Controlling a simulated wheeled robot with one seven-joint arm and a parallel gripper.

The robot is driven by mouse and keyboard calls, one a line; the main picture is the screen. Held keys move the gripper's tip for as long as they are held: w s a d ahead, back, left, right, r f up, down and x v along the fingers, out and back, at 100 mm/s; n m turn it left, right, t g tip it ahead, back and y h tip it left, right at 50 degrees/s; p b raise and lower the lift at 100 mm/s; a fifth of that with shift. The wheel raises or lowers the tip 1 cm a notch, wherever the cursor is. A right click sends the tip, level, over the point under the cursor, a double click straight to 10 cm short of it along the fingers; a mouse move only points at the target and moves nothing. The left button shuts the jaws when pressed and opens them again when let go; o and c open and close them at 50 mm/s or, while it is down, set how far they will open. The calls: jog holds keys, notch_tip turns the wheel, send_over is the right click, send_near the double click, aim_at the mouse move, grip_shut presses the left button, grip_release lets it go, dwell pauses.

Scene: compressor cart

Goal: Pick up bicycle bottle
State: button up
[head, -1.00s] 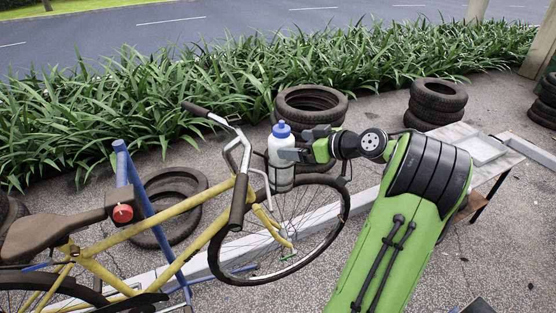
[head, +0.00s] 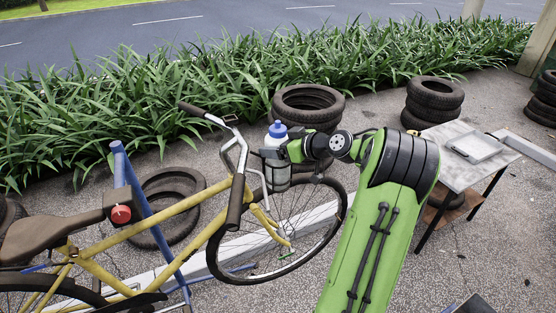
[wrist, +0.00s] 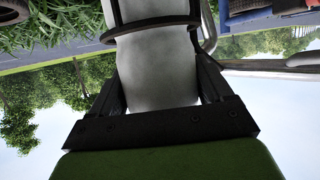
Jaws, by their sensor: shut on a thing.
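The bicycle bottle (head: 278,130) is white with a blue cap and stands upright in a dark wire holder (head: 279,181) at the front of the yellow bicycle (head: 178,208). My gripper (head: 273,154) reaches it from the right and is shut on its upper body, just below the cap. In the wrist view, the pale bottle body (wrist: 158,68) sits between my two dark fingers (wrist: 156,88). A dark ring of the holder (wrist: 150,23) runs around the bottle there. The bottle's cap is out of the wrist view.
The bicycle's handlebar (head: 236,203) is close left of the bottle. Stacked tyres (head: 308,92) stand behind it, and more tyres (head: 433,93) are farther right. A small table (head: 465,177) with a grey tray stands at right. Green plants line the back.

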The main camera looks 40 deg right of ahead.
jog(key=c, duration=0.8)
jog(key=shift+o, duration=0.2)
